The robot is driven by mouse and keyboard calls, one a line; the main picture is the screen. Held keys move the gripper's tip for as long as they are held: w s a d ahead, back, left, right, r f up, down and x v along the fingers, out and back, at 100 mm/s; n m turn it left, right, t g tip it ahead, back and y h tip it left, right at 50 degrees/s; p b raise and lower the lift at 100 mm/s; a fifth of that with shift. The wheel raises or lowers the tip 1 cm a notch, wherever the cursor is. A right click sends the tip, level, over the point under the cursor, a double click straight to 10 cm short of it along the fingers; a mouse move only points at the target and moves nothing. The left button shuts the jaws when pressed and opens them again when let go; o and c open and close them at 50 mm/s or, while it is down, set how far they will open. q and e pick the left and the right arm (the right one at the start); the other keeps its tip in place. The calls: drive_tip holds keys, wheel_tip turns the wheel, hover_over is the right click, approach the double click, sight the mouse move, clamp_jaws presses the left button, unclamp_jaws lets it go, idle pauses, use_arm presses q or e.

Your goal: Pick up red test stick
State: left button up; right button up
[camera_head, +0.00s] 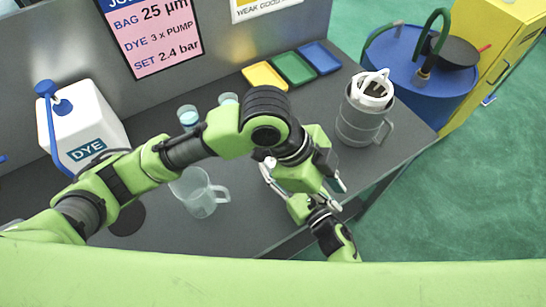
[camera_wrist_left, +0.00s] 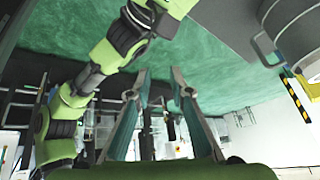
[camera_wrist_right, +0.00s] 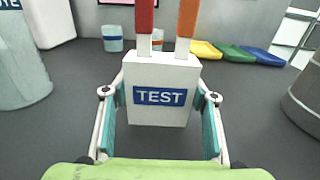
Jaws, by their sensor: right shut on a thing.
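In the right wrist view a red stick (camera_wrist_right: 145,16) stands upright in a white holder (camera_wrist_right: 160,117) labelled TEST, with an orange stick (camera_wrist_right: 187,18) to its right. Their upper ends are cut off. My right gripper (camera_wrist_right: 160,98) is shut on the holder, one finger on each side. In the head view the holder and sticks are hidden behind my left arm. My left gripper (camera_head: 338,186) is open and empty above the table's front edge, pointing right. Its two separated fingers show in the left wrist view (camera_wrist_left: 160,82).
A clear jug (camera_head: 200,196) stands left of my right gripper, and a steel jug (camera_head: 360,120) right of it. Yellow (camera_head: 264,77), green (camera_head: 294,68) and blue trays (camera_head: 320,57) lie at the back. A white DYE can (camera_head: 85,120) stands at the left. My arms are close together.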

use_arm(q)
drive_tip(key=w+a+r+m+t+y, duration=0.2)
drive_tip(key=w+a+m+t+y, duration=0.55)
drive_tip(key=y, duration=0.45)
drive_tip(key=shift+t, duration=0.45)
drive_tip(key=shift+s+x, duration=0.25)
drive_tip(key=shift+x, duration=5.6)
drive_tip(key=shift+s+f, duration=0.1)
drive_tip(key=shift+f, duration=0.1)
drive_tip(key=c, duration=0.5)
